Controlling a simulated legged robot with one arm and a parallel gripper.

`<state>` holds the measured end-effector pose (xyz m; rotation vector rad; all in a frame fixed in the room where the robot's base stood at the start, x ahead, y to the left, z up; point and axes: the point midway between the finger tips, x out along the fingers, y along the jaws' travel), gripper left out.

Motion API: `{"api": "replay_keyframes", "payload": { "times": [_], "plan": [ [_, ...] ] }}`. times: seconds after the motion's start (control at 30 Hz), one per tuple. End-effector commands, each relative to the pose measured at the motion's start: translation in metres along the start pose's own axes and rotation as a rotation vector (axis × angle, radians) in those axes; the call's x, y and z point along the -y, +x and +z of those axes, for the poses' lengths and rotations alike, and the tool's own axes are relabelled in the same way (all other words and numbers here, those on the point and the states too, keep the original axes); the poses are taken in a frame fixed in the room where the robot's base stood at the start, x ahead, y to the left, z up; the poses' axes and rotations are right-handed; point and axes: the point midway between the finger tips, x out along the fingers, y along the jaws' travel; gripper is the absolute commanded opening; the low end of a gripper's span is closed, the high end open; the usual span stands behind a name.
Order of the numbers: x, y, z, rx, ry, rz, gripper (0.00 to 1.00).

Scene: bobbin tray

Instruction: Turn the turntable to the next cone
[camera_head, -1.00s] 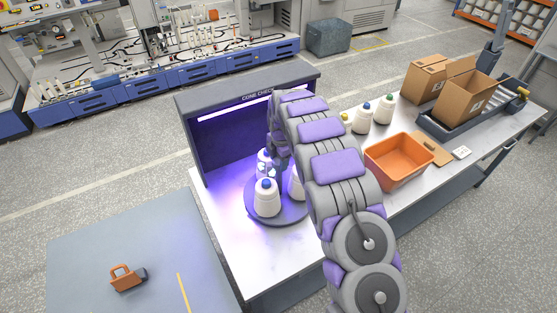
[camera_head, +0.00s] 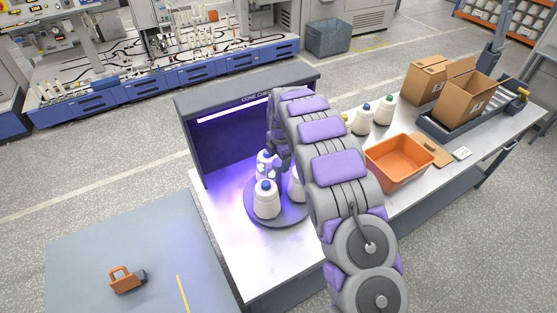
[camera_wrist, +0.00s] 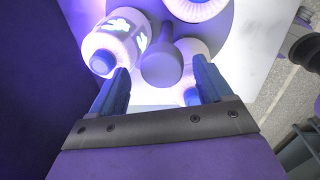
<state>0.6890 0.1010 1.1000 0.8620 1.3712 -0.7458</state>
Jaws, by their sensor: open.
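The round grey turntable (camera_head: 277,221) sits on the bench inside the cone-check booth and carries white cones. A blue-topped cone (camera_head: 266,203) stands at its front, another (camera_head: 263,172) behind it, and a third (camera_head: 296,187) is partly hidden by my arm. In the wrist view, a cone with glowing marks (camera_wrist: 125,38) is at the left, and a grey central post (camera_wrist: 161,66) rises between the cones. My gripper (camera_wrist: 160,77) is open, its fingers on either side of the post in the picture. I cannot tell whether they touch it.
The dark booth wall (camera_head: 190,133) encloses the turntable's left and back. Right of my arm stand several cones (camera_head: 363,122), an orange bin (camera_head: 397,177) and cardboard boxes (camera_head: 465,95). The bench front (camera_head: 250,270) is clear.

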Motion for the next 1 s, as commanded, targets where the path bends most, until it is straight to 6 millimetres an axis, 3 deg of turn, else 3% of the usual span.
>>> {"api": "replay_keyframes", "payload": {
  "times": [0.6,0.8,1.0],
  "plan": [
    [-0.002,-0.13,0.001,0.003,0.0,0.005,0.79],
    [-0.003,-0.155,0.001,0.003,0.0,0.006,0.79],
    [-0.002,-0.162,0.001,0.001,0.0,0.001,0.79]
  ]
}}
